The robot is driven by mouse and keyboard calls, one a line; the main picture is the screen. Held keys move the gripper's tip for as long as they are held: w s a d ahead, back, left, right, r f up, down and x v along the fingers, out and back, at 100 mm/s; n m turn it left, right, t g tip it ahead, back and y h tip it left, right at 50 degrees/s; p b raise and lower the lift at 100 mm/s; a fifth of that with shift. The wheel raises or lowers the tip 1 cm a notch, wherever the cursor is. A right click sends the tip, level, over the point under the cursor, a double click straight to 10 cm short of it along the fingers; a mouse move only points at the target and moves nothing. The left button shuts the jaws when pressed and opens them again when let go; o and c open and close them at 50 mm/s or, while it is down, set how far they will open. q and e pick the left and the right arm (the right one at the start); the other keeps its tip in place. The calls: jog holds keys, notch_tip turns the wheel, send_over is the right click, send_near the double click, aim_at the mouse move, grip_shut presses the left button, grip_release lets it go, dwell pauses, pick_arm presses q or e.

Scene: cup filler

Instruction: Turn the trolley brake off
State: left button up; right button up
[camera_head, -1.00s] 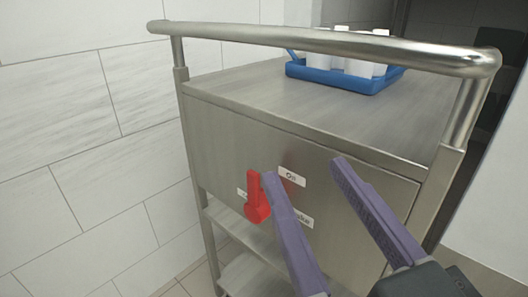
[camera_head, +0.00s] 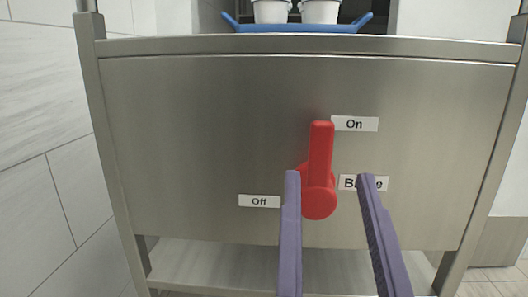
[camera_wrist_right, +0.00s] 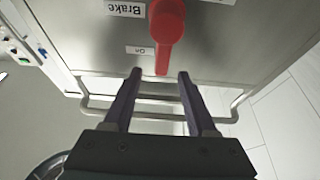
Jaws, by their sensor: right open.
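The red brake lever (camera_head: 319,160) is on the trolley's steel front panel (camera_head: 200,130). It points upright, its tip beside the "On" label (camera_head: 354,124). The "Off" label (camera_head: 260,201) is lower left. The "Brake" label (camera_head: 348,183) is partly covered by a finger. My right gripper (camera_head: 328,178) is open, its purple fingers either side of the lever's lower part in the head view. In the right wrist view, upside down, the lever (camera_wrist_right: 165,30) has its tip between the fingertips (camera_wrist_right: 160,74). I cannot tell whether they touch. My left gripper is out of view.
A blue tray (camera_head: 300,28) with white cups (camera_head: 271,11) stands on the trolley top. A lower shelf (camera_head: 220,262) lies beneath the panel. A tiled wall (camera_head: 40,130) is at the left. The trolley's handrail (camera_wrist_right: 160,115) shows in the right wrist view.

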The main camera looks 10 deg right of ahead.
aim_at(321, 152)
jog(key=x, duration=0.6)
jog(key=shift+w+r+b, duration=0.15)
jog(key=shift+w+b, duration=0.15)
jog(key=shift+w, duration=0.05)
jog(key=shift+c, duration=0.4)
grip_shut()
dwell(0.6)
